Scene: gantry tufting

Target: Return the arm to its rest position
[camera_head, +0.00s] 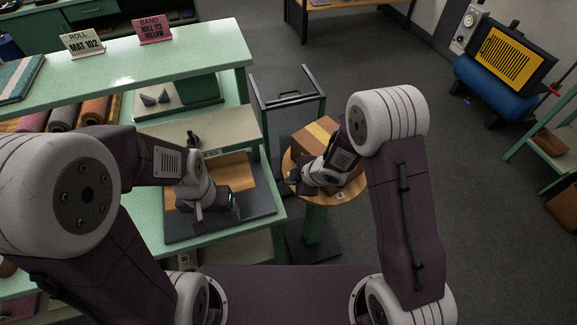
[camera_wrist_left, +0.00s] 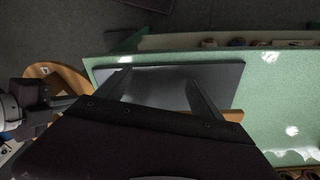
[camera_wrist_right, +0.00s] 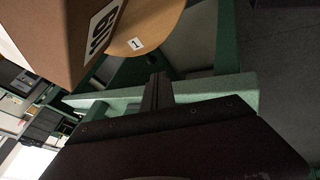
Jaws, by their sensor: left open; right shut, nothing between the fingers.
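My left gripper (camera_head: 215,212) is over the dark mat (camera_head: 250,229) on the green workbench in the head view. In the left wrist view its two fingers (camera_wrist_left: 160,88) stand wide apart over the dark mat (camera_wrist_left: 225,82), with nothing between them. My right gripper (camera_head: 296,186) is beside the cardboard box (camera_head: 313,135) at the left side of the round stool in the head view. In the right wrist view its fingers (camera_wrist_right: 157,92) are together and empty, with the box (camera_wrist_right: 60,30) at the upper left. The right arm partly hides the box.
The round wooden stool top (camera_head: 352,192) carries the box and a small label "1". A green shelf (camera_head: 205,60) with two signs rises behind the left arm. A dark-framed cart (camera_head: 290,97) stands behind the stool. Open floor (camera_head: 480,220) lies to the right.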

